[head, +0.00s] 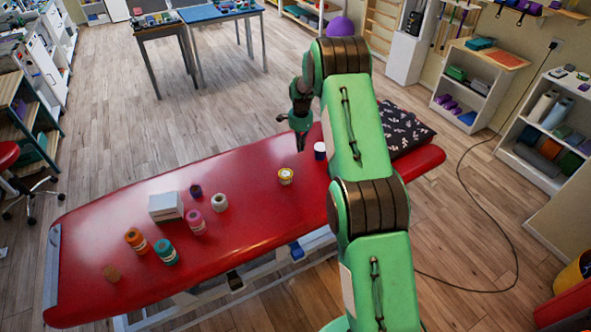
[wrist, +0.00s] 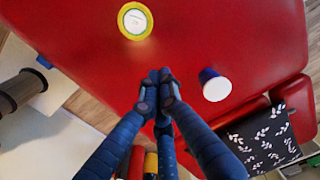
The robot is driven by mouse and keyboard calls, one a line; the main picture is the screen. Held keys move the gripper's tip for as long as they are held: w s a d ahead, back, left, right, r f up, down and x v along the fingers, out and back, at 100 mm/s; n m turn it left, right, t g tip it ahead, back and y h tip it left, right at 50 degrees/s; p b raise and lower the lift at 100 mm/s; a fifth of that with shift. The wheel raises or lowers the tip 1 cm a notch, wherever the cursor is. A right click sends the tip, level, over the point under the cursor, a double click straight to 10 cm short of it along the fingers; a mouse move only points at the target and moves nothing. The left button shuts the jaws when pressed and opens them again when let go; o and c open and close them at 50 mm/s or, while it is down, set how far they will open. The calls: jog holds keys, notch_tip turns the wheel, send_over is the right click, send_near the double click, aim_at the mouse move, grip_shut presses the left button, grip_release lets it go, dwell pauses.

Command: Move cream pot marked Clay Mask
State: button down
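A small pot with a yellow band and pale lid (head: 285,176) stands upright on the red treatment table (head: 262,213); its label is too small to read. In the wrist view the same pot (wrist: 135,20) shows its round white lid and yellow rim at the top. My gripper (head: 301,143) hangs above the far edge of the table, apart from the pot. In the wrist view my gripper's fingertips (wrist: 159,76) are drawn together with nothing between them, and the pot lies beyond them.
A white box (head: 166,206) and several coloured tubs and rolls stand on the table's left half. The red surface around the pot is clear.

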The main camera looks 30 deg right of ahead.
jog(key=shift+m, duration=0.5)
jog(key=f, duration=0.1)
jog(key=d+f, duration=0.1)
jog(key=f, duration=0.1)
jog(key=d+f, duration=0.1)
jog(key=shift+w+f, duration=0.2)
jog(key=shift+f, duration=0.2)
jog(key=shift+a+f, duration=0.1)
jog(key=shift+f, duration=0.05)
notch_tip(320, 180, down, 9)
jog(key=shift+f, duration=0.1)
jog(key=a, duration=0.2)
jog(key=shift+a+f+b, duration=0.2)
jog(key=shift+a+b, duration=0.1)
jog(key=shift+a, duration=0.7)
jog(key=a+b, duration=0.1)
jog(key=a, duration=1.9)
jog(key=shift+a, duration=0.2)
